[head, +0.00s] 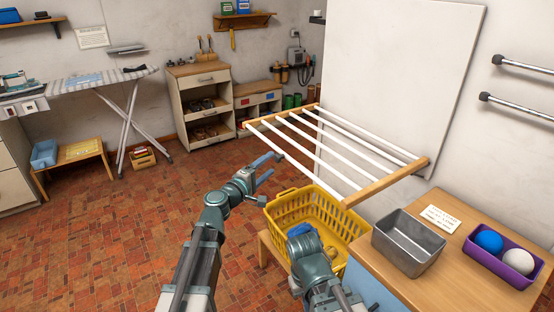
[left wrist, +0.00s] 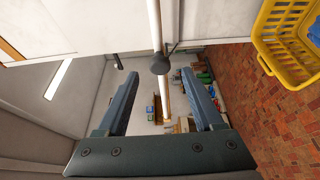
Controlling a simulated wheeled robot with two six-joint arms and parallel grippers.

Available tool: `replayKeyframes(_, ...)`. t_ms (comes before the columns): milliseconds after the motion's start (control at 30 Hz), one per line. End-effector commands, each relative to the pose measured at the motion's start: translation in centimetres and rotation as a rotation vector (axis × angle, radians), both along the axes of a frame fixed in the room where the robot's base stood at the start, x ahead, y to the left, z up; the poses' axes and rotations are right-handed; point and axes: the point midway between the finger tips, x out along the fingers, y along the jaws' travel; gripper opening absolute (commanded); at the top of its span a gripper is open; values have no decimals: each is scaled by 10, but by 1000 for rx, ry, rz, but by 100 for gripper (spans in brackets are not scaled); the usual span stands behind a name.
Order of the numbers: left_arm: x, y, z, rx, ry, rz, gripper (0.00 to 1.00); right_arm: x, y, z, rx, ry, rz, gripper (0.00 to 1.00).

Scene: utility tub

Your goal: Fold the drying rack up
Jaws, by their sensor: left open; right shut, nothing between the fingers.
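The drying rack (head: 335,150) is folded out from a white wall panel (head: 400,80). It has a wooden frame and several white rods, and stands out roughly level above a yellow basket. My left gripper (head: 272,170) is open and empty, below and just in front of the rack's left front part, apart from it in the head view. In the left wrist view, a white rod with a dark knob (left wrist: 159,64) appears between the open fingers (left wrist: 160,95); I cannot tell its distance. My right arm reaches over the basket's near side; its gripper is hidden.
The yellow basket (head: 345,222), with blue cloth inside, sits on a low wooden stand under the rack. A wooden counter (head: 405,288) at right holds a metal tub (head: 408,262), a card and a purple tray (head: 470,256) with two balls.

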Motion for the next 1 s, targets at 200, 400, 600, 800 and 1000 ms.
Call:
replayKeyframes(200, 33, -19, 0, 0, 0, -2, 68, 0, 0, 0, 0, 0, 0, 0)
replayKeyframes(400, 44, -27, 0, 0, 0, 0, 68, 0, 0, 0, 0, 0, 0, 0)
replayKeyframes(600, 46, -28, 0, 0, 0, 0, 68, 0, 0, 0, 0, 0, 0, 0)
replayKeyframes(800, 46, -28, 0, 0, 0, 0, 61, 0, 0, 0, 0, 0, 0, 0)
replayKeyframes(1000, 46, -28, 0, 0, 0, -1, 25, 0, 0, 0, 0, 0, 0, 0)
